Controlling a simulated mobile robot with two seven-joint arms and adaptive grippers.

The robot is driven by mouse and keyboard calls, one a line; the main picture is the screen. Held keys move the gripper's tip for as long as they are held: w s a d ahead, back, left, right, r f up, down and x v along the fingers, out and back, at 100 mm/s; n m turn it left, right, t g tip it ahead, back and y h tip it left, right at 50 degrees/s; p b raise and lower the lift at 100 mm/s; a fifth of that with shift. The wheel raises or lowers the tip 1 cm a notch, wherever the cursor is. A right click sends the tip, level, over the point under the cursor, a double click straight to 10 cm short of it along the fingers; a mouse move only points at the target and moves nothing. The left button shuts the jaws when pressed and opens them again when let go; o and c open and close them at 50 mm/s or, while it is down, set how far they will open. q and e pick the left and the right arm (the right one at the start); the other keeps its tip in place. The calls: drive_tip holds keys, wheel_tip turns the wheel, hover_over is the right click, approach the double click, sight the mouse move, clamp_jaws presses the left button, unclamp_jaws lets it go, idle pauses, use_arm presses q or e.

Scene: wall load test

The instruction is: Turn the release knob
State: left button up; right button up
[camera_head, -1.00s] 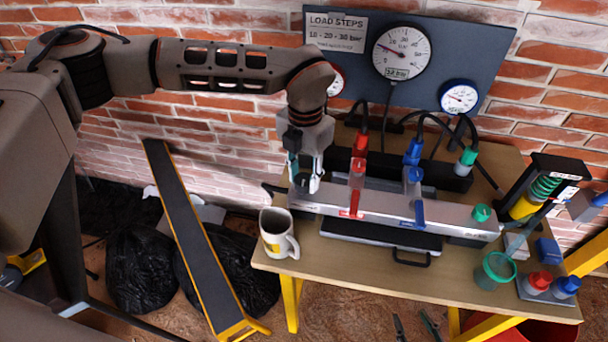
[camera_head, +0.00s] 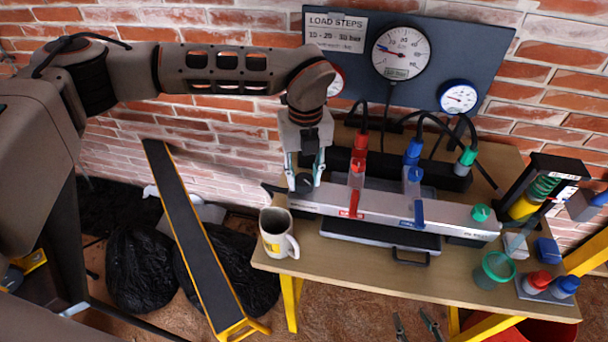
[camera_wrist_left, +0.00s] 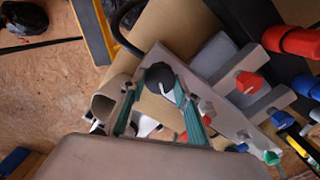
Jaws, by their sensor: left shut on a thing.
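The release knob (camera_head: 304,183) is black and round, at the left end of the long silver manifold (camera_head: 385,207) on the bench. In the left wrist view the knob (camera_wrist_left: 159,76) shows a white mark on its edge. My left gripper (camera_head: 304,180) points down over that end, its teal-lined fingers on both sides of the knob and shut on it. My right gripper (camera_head: 416,322) shows only as two spread fingertips at the bottom edge, apart and empty, below the bench front.
A gauge panel (camera_head: 450,55) stands behind. A green cup (camera_head: 495,270) and coloured caps are at the right.

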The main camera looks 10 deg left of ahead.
sight(305, 179)
use_arm(q)
drive_tip(key=n, duration=0.3)
drive_tip(key=shift+n, duration=0.3)
drive_tip(key=shift+w+r+n, duration=0.1)
drive_tip(key=shift+n, duration=1.8)
drive_tip(key=o, duration=1.1)
wheel_tip(305, 179, up, 12)
